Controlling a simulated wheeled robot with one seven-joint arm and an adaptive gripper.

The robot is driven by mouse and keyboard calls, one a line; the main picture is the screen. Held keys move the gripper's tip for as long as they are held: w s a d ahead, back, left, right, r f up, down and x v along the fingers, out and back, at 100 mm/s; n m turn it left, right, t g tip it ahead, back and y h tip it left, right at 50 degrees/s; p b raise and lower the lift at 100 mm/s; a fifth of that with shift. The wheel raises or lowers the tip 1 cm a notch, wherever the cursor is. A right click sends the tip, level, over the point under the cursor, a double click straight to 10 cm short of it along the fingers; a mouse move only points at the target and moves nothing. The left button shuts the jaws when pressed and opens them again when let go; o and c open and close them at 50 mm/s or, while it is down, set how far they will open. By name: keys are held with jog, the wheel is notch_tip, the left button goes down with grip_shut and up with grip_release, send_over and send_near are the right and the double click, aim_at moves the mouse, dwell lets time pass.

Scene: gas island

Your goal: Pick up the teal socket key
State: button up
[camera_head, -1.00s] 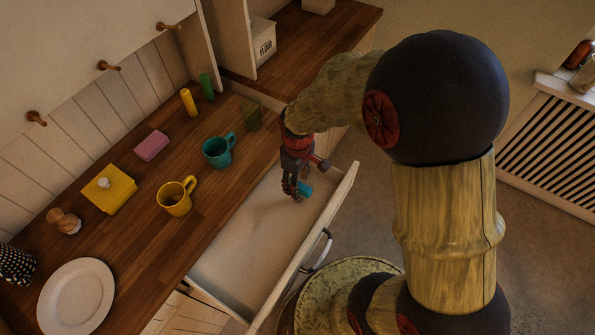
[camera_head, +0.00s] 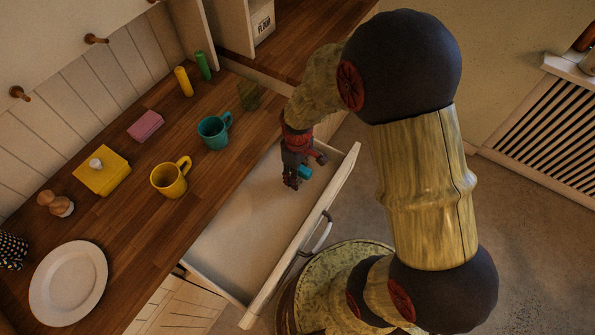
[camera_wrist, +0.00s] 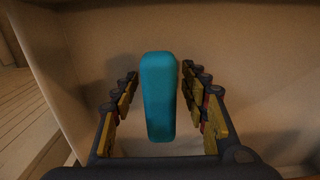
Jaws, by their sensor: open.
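The teal socket key (camera_wrist: 158,98) stands out as a long teal block in the wrist view, lying between the two open fingers of my gripper (camera_wrist: 160,105). A gap shows on its left side; its right side is close to the right finger, and I cannot tell if they touch. In the head view, my gripper (camera_head: 291,183) points down into the open drawer (camera_head: 235,235). A teal piece of the key (camera_head: 305,172) shows just right of the fingers; the rest is hidden behind them.
The drawer's front wall (camera_head: 300,245) and side walls surround my gripper. The drawer's near part is empty.

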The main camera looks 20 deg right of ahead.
jog(key=shift+c, duration=0.5)
grip_shut()
